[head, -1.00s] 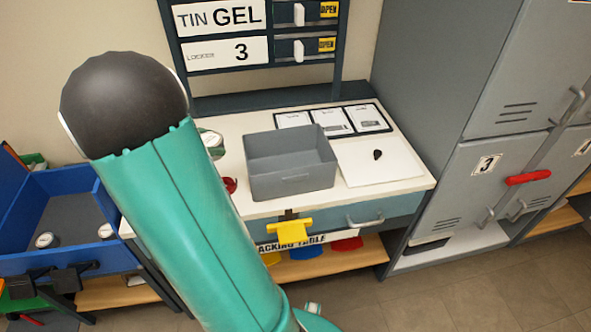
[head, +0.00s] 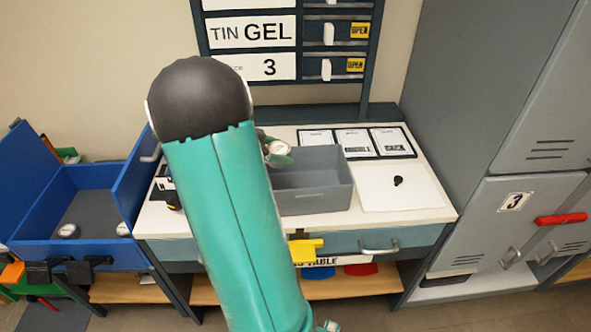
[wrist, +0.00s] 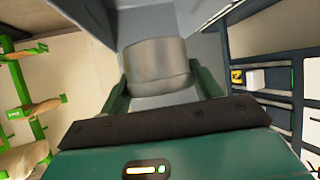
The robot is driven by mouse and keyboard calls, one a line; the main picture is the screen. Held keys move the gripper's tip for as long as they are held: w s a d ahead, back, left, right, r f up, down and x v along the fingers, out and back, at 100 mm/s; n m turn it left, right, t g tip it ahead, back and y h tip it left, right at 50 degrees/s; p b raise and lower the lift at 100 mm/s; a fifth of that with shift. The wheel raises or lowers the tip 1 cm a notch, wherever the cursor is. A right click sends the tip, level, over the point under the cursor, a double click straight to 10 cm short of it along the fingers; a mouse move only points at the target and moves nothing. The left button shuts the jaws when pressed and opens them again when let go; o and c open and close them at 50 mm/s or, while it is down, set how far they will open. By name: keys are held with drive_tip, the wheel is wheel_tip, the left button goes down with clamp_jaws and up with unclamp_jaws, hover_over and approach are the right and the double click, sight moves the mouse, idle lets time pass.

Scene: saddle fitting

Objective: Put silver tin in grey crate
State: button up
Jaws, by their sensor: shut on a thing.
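The silver tin (wrist: 155,65) is held between the two green fingers of my gripper (wrist: 162,88) in the wrist view. In the head view, a small part of the tin (head: 278,147) shows beside my arm, at the back left of the grey crate. The grey crate (head: 318,200) stands open on the white table; my arm hides its left part. In the wrist view, grey crate walls (wrist: 205,12) show beyond the tin. The tin appears above the crate's back left rim; its exact height is hard to tell.
A white board with a small black thing (head: 398,181) lies right of the crate, with labelled cards (head: 357,142) behind. A blue bin (head: 95,175) stands left. A sign rack (head: 285,40) rises behind the table; grey lockers (head: 490,130) stand right.

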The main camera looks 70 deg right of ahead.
drive_tip(key=s+d+f, duration=0.3)
drive_tip(key=f, duration=0.6)
drive_tip(key=shift+d, duration=0.4)
drive_tip(key=shift+f, duration=0.6)
